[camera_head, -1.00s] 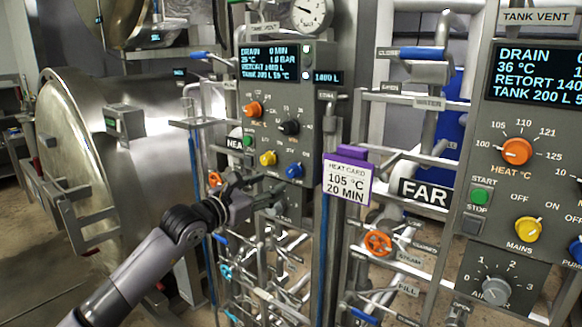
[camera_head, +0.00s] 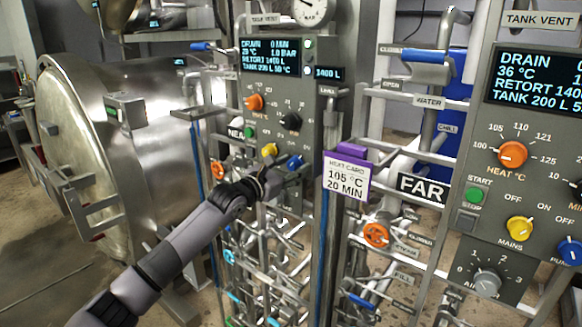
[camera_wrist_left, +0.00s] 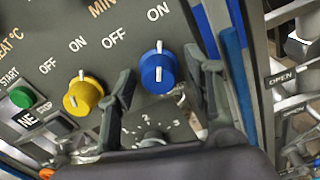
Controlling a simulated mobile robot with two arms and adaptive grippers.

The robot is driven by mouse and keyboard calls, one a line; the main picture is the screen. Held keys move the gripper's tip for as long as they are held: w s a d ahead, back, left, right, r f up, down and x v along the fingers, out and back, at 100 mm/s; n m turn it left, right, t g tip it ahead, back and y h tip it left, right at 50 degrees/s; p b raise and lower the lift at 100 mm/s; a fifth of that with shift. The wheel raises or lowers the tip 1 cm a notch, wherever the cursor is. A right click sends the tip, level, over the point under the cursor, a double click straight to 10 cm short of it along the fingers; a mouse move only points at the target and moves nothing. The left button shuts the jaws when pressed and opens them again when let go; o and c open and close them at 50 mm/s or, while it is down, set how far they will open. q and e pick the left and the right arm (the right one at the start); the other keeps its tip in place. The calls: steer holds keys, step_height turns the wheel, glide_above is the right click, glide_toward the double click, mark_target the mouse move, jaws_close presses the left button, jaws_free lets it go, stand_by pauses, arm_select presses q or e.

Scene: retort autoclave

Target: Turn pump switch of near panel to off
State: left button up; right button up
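The near panel (camera_head: 262,108) stands left of centre in the head view. Its blue pump switch (camera_head: 295,162) is at the lower right of the panel. In the left wrist view the blue knob (camera_wrist_left: 158,74) has its white pointer toward ON, with OFF to the left. My left gripper (camera_head: 279,172) is open just in front of the panel. In the left wrist view its two fingers (camera_wrist_left: 162,82) are on either side of the blue knob. I cannot tell whether they touch it. My right gripper is not in view.
The yellow mains knob (camera_wrist_left: 83,95) is left of the left finger. The grey dial (camera_wrist_left: 152,138) sits below the blue knob, partly hidden. A heat card (camera_head: 347,178) stands right of the panel. The far panel (camera_head: 480,150) is at the right. Pipes and valves lie below.

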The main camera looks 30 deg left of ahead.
arm_select(q)
jaws_close()
stand_by(0.4)
